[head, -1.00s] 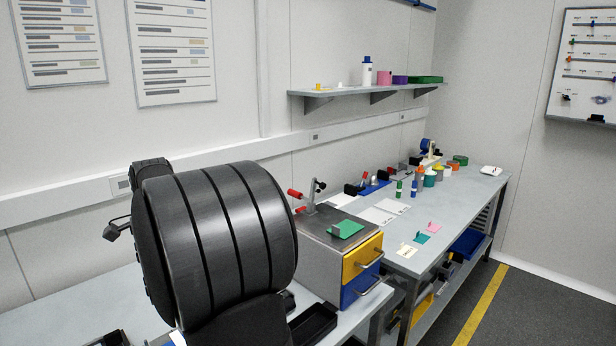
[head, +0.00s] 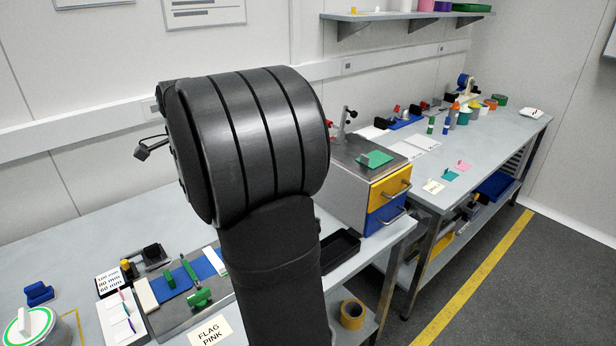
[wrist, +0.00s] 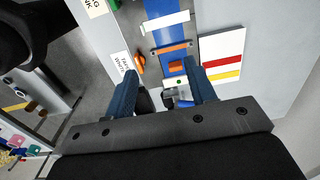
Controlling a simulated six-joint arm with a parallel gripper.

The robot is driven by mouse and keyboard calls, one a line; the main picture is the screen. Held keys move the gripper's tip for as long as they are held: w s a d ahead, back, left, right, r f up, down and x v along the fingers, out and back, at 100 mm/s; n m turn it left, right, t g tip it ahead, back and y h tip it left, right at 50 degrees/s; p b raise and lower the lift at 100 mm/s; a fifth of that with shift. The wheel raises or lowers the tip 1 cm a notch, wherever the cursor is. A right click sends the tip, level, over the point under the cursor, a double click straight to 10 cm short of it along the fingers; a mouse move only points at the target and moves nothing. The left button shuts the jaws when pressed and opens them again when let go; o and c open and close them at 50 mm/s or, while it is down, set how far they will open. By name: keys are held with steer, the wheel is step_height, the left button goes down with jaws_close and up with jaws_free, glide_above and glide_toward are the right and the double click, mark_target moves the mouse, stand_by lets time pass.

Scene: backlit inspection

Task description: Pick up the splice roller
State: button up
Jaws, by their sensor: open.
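My gripper (wrist: 160,72) shows in the wrist view with its two blue fingers apart and nothing held between them. Beyond the fingertips lies a blue strip (wrist: 160,36) crossed by a white bar (wrist: 164,22) and an orange-brown bar (wrist: 172,49). A small orange piece (wrist: 140,63) lies by the left fingertip and an orange block (wrist: 176,67) between the fingers. Small dark and blue parts lie lower between the fingers, partly hidden. In the head view a small green piece (head: 200,298), perhaps roller-like, lies on a grey plate (head: 171,320). I cannot tell for sure which piece is the splice roller.
In the head view my arm blocks the middle. A "FLAG PINK" card (head: 210,331), a black tray (head: 341,251), a tape roll (head: 352,313) and a drawer box (head: 345,185) are nearby. A red-and-yellow-striped white card (wrist: 222,57) lies right in the wrist view.

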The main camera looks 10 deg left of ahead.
steer(key=w+d+f+n+t+h, duration=0.3)
steer(key=w+d+f+n+t, duration=0.5)
steer(key=w+d+n, duration=0.55)
steer(key=shift+w+d+f+n+g, duration=0.15)
steer(key=shift+w+d+f+n, duration=0.5)
steer(key=shift+w+f, duration=1.15)
steer(key=shift+w+d+f+n+g, duration=0.2)
steer(key=shift+w+d+f, duration=0.7)
steer(key=shift+f, duration=1.8)
steer(key=shift+w+d+f+n+g, duration=0.1)
steer(key=shift+w+d+f+n, duration=0.55)
steer(key=shift+w+f, duration=1.2)
steer(key=shift+s+f, duration=0.4)
steer(key=shift+s, duration=0.05)
steer(key=c, duration=1.1)
